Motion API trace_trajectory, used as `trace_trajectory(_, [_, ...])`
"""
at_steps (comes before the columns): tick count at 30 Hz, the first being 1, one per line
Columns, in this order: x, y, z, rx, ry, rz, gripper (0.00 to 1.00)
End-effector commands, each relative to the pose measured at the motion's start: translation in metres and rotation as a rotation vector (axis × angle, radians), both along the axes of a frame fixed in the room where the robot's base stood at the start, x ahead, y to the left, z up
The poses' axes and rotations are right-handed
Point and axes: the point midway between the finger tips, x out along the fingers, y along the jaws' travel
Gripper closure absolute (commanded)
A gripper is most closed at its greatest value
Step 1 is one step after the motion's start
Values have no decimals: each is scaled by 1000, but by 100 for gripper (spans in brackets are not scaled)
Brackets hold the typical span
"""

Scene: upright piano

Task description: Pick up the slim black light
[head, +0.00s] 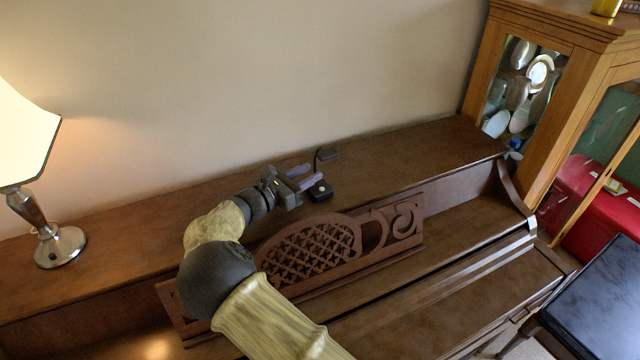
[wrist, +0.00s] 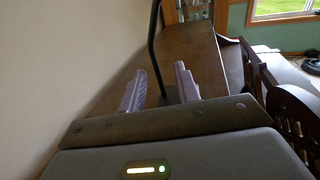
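The slim black light (head: 327,154) stands upright on the piano top, with a thin stem and a small dark base (head: 320,191) bearing a pale round spot. My gripper (head: 308,176) is at the light from the left, its two pale purple fingers apart. In the wrist view, the dark stem (wrist: 155,50) rises in the gap between the fingers of my gripper (wrist: 159,79). A space shows on each side of the stem, so the fingers do not appear to touch it. The light's head is out of the wrist view, and its base is partly hidden there.
The piano top (head: 400,154) is clear to the right of the light. A carved music stand (head: 310,250) rises in front, close to my arm. The wall is behind. A table lamp (head: 50,240) stands far left, and a glass cabinet (head: 545,100) stands at the right.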

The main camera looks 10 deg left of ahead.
Motion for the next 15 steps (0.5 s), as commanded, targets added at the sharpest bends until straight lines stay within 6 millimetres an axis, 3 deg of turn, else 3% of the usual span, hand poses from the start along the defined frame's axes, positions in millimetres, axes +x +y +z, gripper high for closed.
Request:
trace_trajectory(9, [2,-2,0,0,0,-1,67])
trace_trajectory(15, [22,-14,5,0,0,-3,67])
